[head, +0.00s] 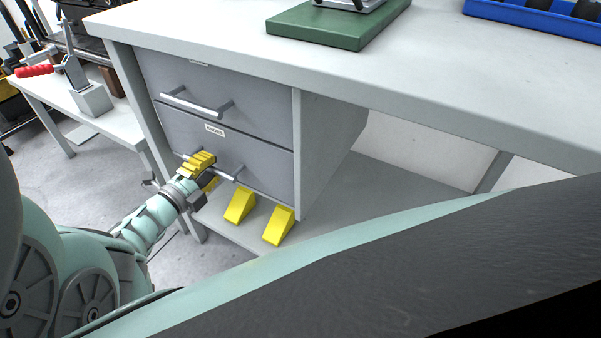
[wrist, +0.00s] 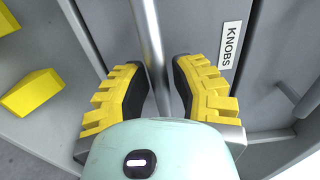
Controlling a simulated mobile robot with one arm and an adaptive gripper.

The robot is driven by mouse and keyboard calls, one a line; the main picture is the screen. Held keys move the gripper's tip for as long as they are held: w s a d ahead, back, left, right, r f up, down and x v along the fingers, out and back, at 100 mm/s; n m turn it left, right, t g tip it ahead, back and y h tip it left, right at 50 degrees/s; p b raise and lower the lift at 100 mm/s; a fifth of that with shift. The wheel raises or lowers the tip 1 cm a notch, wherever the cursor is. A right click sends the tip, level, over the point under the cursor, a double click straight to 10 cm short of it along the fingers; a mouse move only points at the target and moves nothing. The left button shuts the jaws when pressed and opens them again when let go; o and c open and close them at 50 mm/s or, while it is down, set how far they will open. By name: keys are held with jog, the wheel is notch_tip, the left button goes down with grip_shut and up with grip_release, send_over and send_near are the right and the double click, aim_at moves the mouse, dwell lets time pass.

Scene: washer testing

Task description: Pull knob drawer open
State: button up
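The knob drawer (head: 255,158) is the lower grey drawer under the workbench. Its front looks flush with the cabinet, and its label (wrist: 230,45) reads KNOBS in the wrist view. Its bar handle (head: 228,176) runs between the two yellow fingers of my gripper (head: 203,167). In the wrist view, the handle (wrist: 152,40) passes between the dark pads of my gripper (wrist: 160,85). The fingers are apart, with a visible gap on each side of the bar. In the head view the fingers hide part of the handle.
An upper drawer (head: 235,92) with its own bar handle (head: 196,104) sits above. The workbench top (head: 430,85) overhangs the drawers.

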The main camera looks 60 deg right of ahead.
grip_shut()
jog(key=shift+a, duration=0.1)
